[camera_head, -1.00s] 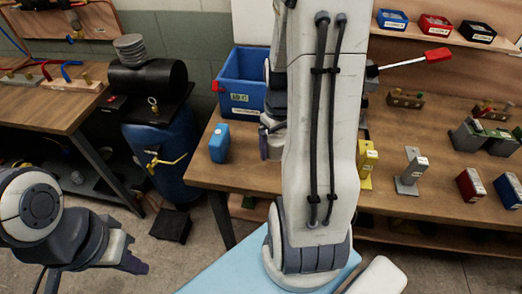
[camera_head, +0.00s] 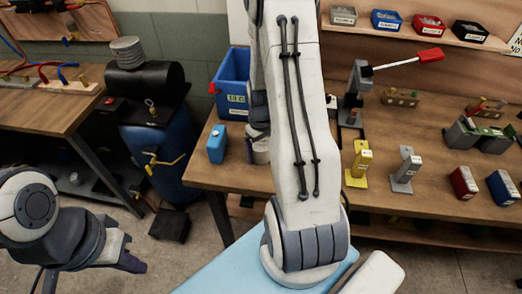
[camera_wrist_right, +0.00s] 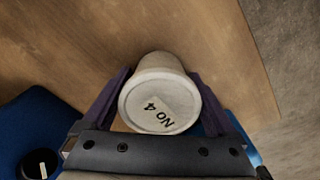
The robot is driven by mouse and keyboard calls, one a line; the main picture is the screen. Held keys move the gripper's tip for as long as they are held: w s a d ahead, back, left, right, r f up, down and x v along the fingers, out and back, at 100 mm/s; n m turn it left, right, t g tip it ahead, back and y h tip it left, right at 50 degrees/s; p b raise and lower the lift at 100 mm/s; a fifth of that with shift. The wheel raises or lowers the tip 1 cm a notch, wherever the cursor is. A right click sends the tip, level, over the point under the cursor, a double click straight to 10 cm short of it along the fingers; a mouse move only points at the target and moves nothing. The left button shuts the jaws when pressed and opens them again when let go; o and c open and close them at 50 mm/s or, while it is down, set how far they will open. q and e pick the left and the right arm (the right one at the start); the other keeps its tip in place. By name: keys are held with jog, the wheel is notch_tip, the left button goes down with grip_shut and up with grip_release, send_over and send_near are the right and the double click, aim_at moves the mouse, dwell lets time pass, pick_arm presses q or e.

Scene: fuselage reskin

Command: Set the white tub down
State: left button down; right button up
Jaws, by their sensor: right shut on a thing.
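The white tub (camera_wrist_right: 163,100) shows in the right wrist view with a "NO 4" label on its round end. My right gripper (camera_wrist_right: 162,92) is shut on it, with one dark purple finger on each side. In the head view the tub (camera_head: 261,151) is partly hidden behind my right arm, over the left part of the wooden bench (camera_head: 235,179). I cannot tell whether it touches the bench. My left gripper (camera_head: 132,262) hangs empty at the lower left, away from the bench; its jaw opening is unclear.
A small blue container (camera_head: 216,144) stands just left of the tub. A blue bin (camera_head: 232,80) stands behind. A yellow block (camera_head: 358,165), a grey block (camera_head: 405,170) and a red-handled press (camera_head: 356,95) stand to the right.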

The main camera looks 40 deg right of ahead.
aim_at(261, 142)
jog(key=shift+f, duration=0.2)
jog(key=o, duration=1.2)
jog(key=shift+o, duration=0.2)
notch_tip(261, 142, up, 12)
jog(key=shift+r+b, duration=0.25)
jog(key=shift+b, duration=0.2)
jog(key=s+a+r+n, duration=0.1)
jog(key=a+r+n, duration=0.1)
jog(key=a, duration=0.7)
jog(key=s+a+r+n, duration=0.1)
jog(key=a+r+n, duration=0.1)
jog(key=a, duration=0.7)
jog(key=s+a+r+n+y, duration=0.1)
jog(key=s+a+n, duration=0.3)
jog(key=s+a, duration=0.9)
jog(key=shift+s, duration=0.75)
jog(key=shift+r, duration=0.1)
